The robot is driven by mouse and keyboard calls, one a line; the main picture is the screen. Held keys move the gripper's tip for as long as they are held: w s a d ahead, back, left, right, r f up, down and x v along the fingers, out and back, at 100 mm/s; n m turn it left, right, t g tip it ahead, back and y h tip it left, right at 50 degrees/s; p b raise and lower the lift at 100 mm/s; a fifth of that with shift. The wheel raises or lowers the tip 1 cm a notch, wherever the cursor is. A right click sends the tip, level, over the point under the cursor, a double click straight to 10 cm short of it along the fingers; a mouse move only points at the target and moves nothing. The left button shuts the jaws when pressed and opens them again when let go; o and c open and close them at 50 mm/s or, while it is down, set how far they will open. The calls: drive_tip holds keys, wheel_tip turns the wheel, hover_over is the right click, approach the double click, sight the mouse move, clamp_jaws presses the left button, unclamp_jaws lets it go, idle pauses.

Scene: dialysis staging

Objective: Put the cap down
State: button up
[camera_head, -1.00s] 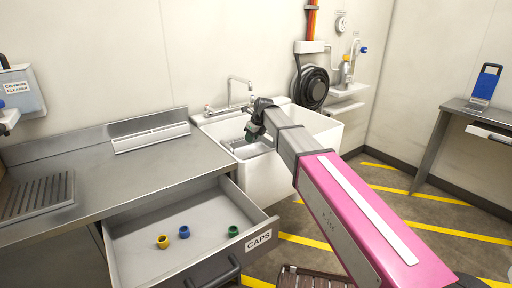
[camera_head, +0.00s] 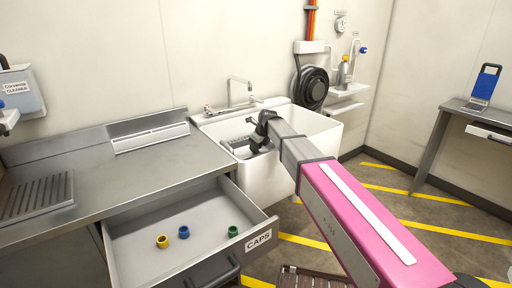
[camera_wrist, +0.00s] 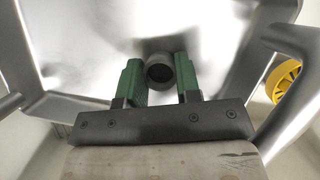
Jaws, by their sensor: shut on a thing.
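My gripper (camera_head: 257,142) is over the white sink (camera_head: 265,172) in the head view, small and partly hidden by its own wrist. In the wrist view its two green fingers (camera_wrist: 160,84) are shut on a dark grey round cap (camera_wrist: 160,62) with a dark hollow centre. The cap sits between the fingertips, above a shiny metal surface. Whether it touches that surface I cannot tell. The head view does not show the cap clearly. A yellow cap (camera_head: 162,242), a blue cap (camera_head: 183,232) and a green cap (camera_head: 233,231) stand apart in the open drawer labelled CAPS (camera_head: 135,262).
A tap (camera_head: 240,92) stands behind the sink. The steel counter (camera_head: 110,180) left of it is mostly clear. In the wrist view, bright metal rims slope at both sides, and a yellow round part (camera_wrist: 284,80) shows at the right.

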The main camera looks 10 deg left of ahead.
drive_tip(key=o, duration=1)
drive_tip(key=shift+c, duration=0.2)
drive_tip(key=v, duration=1.2)
drive_tip(key=shift+r, duration=0.1)
